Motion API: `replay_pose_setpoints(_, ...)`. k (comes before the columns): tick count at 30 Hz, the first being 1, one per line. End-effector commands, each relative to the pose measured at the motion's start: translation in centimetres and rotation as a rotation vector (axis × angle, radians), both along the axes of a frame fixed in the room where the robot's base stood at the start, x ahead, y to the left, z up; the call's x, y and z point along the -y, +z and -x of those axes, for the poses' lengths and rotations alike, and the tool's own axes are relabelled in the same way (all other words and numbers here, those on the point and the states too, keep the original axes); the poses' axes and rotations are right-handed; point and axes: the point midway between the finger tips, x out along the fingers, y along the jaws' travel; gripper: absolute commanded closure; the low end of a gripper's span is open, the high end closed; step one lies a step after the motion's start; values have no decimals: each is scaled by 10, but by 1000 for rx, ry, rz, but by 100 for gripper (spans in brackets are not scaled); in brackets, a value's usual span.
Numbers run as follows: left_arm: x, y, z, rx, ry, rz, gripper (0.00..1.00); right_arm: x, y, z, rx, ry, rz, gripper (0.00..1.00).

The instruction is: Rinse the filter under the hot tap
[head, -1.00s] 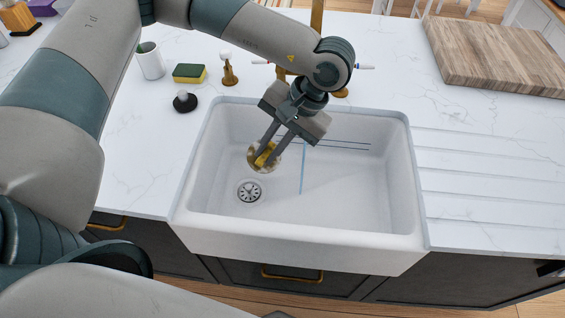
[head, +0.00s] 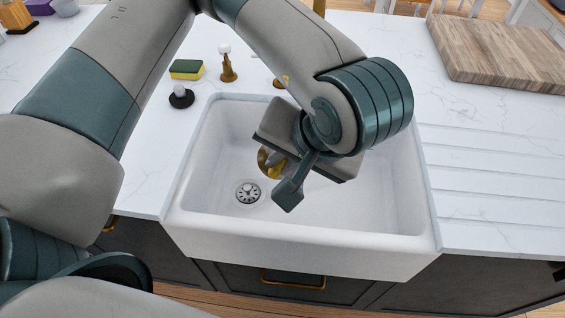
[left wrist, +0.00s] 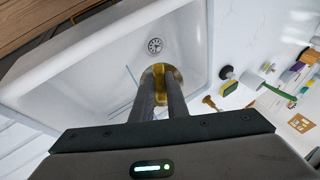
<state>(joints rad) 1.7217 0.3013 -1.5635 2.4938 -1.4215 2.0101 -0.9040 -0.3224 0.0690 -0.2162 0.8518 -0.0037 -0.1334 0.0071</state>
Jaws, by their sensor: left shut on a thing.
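The filter, a small round gold-coloured piece (head: 265,162), is over the left part of the white sink (head: 330,222), above and behind the drain (head: 249,192). My left gripper (head: 276,168) is shut on it; in the left wrist view both dark fingers (left wrist: 161,90) reach down to the filter (left wrist: 178,77). The gold tap (head: 319,7) is mostly hidden behind my left arm. A thin blue line, possibly water, stands beside the filter in the left wrist view (left wrist: 132,76); the filter looks apart from it. My right gripper is not in view.
A wooden board (head: 497,52) lies at the back right. The ribbed counter (head: 480,180) right of the sink is clear.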

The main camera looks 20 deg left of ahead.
Motion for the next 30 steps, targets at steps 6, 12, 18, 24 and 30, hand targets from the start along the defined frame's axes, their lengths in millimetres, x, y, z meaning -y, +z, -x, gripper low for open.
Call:
replay_pose_setpoints(6, 0, 1, 0, 1, 1, -1, 100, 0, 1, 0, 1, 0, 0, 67)
replay_pose_setpoints(12, 0, 1, -1, 0, 2, -1, 100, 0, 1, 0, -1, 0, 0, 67)
replay_pose_setpoints(18, 0, -1, -8, 0, 3, 1, 100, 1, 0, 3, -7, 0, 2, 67)
replay_pose_setpoints(24, -1, -3, -20, -1, 3, 0, 100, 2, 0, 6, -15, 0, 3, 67)
replay_pose_setpoints(30, -1, -6, -36, -1, 4, 0, 100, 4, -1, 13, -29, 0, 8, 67)
